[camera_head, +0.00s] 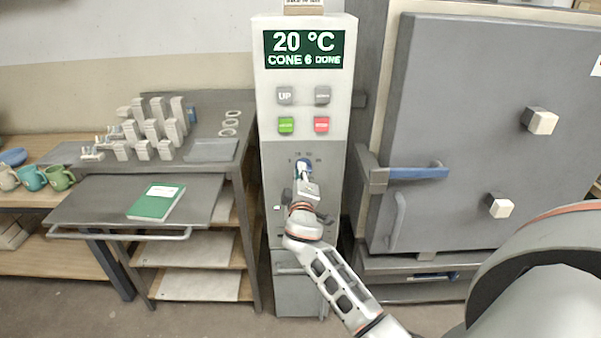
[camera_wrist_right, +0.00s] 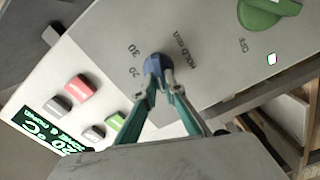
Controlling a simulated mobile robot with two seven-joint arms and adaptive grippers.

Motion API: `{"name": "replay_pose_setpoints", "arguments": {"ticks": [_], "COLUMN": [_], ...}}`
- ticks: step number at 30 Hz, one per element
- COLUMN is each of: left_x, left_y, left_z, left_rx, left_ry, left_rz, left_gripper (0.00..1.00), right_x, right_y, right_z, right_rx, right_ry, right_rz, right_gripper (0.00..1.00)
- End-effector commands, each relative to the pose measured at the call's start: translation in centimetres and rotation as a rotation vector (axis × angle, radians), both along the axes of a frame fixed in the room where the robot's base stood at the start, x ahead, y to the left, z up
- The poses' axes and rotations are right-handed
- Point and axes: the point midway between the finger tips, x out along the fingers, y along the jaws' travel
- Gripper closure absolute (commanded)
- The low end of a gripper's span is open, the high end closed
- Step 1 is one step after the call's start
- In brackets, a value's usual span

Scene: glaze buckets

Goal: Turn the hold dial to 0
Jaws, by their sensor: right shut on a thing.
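The hold dial is a small blue knob (camera_head: 304,164) on the grey lower panel of the kiln controller. In the right wrist view the blue dial (camera_wrist_right: 157,61) sits beside the printed words HOLD MIN and the numbers 20 and 30. My right gripper (camera_head: 303,175) reaches up to it from below. In its wrist view the right gripper's fingertips (camera_wrist_right: 160,80) are closed on the dial and cover part of it. The dial's pointer and the 0 mark cannot be made out. My left gripper is not in view.
The display (camera_head: 304,48) reads 20 °C, CONE 6 DONE. A green knob (camera_wrist_right: 262,12) marked OFF is on the same panel. The kiln door (camera_head: 480,130) with its blue handle (camera_head: 418,173) stands right. A green book (camera_head: 156,202) lies on a shelf left.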

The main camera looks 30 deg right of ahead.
Motion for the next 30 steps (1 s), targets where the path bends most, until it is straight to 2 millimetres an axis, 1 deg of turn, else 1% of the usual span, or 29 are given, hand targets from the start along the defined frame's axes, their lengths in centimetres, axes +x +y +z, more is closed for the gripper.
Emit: {"name": "replay_pose_setpoints", "arguments": {"ticks": [1, 3, 4, 14, 17, 20, 30], "left_x": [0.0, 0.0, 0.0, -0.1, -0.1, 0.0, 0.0], "left_y": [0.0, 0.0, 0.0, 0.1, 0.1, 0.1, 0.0], "left_z": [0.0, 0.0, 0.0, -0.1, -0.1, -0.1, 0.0], "left_rx": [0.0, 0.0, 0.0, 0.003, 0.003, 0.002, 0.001], "left_ry": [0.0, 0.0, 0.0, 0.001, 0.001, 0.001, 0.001], "left_rz": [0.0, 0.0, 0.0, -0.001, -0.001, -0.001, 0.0], "left_gripper": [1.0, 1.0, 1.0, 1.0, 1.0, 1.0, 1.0], "right_x": [0.0, 0.0, 0.0, -0.1, -0.5, -1.6, -7.4], "right_y": [0.0, 0.0, 0.0, 0.0, 0.4, 1.1, 4.6], "right_z": [-0.1, -0.1, -0.1, 0.0, -0.1, -0.1, -0.2], "right_rx": [-0.002, -0.002, -0.001, 0.0, 0.001, 0.004, 0.003], "right_ry": [0.003, 0.003, 0.002, 0.001, 0.0, 0.0, 0.003], "right_rz": [-0.001, -0.001, -0.001, 0.0, 0.0, 0.001, 0.0], "right_gripper": [1.0, 0.78, 0.74, 0.74, 0.74, 0.74, 0.74]}}
